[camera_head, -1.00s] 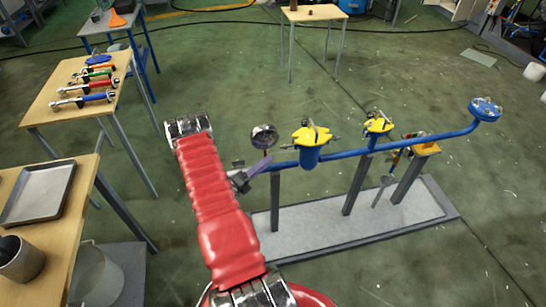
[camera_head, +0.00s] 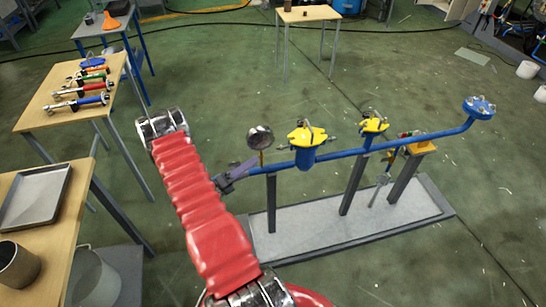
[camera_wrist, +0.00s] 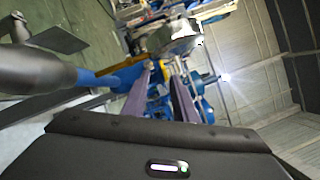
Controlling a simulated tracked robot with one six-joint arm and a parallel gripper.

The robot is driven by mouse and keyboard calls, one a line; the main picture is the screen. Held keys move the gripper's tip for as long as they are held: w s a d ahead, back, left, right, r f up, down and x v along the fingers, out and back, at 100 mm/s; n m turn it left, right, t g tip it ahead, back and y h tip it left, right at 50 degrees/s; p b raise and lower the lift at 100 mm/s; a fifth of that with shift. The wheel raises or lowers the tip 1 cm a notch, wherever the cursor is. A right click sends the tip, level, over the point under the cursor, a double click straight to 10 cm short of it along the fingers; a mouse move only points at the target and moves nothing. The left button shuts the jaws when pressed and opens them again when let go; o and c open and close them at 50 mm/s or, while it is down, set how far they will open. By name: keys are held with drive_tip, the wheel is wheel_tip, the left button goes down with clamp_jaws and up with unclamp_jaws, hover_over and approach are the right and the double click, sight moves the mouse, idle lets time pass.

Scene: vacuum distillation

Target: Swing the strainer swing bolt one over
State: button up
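The blue pipe rig (camera_head: 345,153) carries a blue body with a yellow lid (camera_head: 307,137), which looks like the strainer. Small metal fittings stick out around the lid; I cannot tell which is swing bolt one. My gripper (camera_head: 243,169) is by the pipe's left end, left of the yellow lid and below a round steel gauge (camera_head: 260,137). In the wrist view its two purple fingers (camera_wrist: 163,92) stand apart, with blue parts beyond the gap. They appear to grip nothing. The gauge (camera_wrist: 176,38) shows above the fingers there.
A second yellow-topped unit (camera_head: 373,125) and a blue end flange (camera_head: 479,106) are farther right on the rig. The rig stands on a grey base plate (camera_head: 330,228). A tool table (camera_head: 45,120) and a tray table (camera_head: 72,225) are at left.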

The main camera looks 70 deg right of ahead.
drive_tip(key=w+a+r+m+t+y, duration=0.1)
drive_tip(key=w+a+r+m+y, duration=0.2)
drive_tip(key=a+r+m, duration=0.45)
drive_tip(key=w+a+r+m+t+y, duration=0.1)
drive_tip(key=w+a+r+m+y, duration=0.3)
drive_tip(key=a+r, duration=0.6)
drive_tip(key=a+r+m+t+y, duration=0.3)
drive_tip(key=a+r+m+t, duration=0.1)
drive_tip(key=a, duration=0.7)
drive_tip(key=a+r+m+t+y, duration=0.3)
drive_tip(key=a+r, duration=0.4)
drive_tip(key=a, duration=0.5)
drive_tip(key=a+r+m+t+y, duration=0.3)
drive_tip(key=a+r+m+t, duration=0.2)
drive_tip(key=a, duration=0.6)
drive_tip(key=t, duration=0.2)
drive_tip(key=shift+a+r+t, duration=0.15)
drive_tip(key=shift+a+t, duration=0.15)
drive_tip(key=shift+a, duration=0.05)
drive_tip(key=shift+s, duration=0.1)
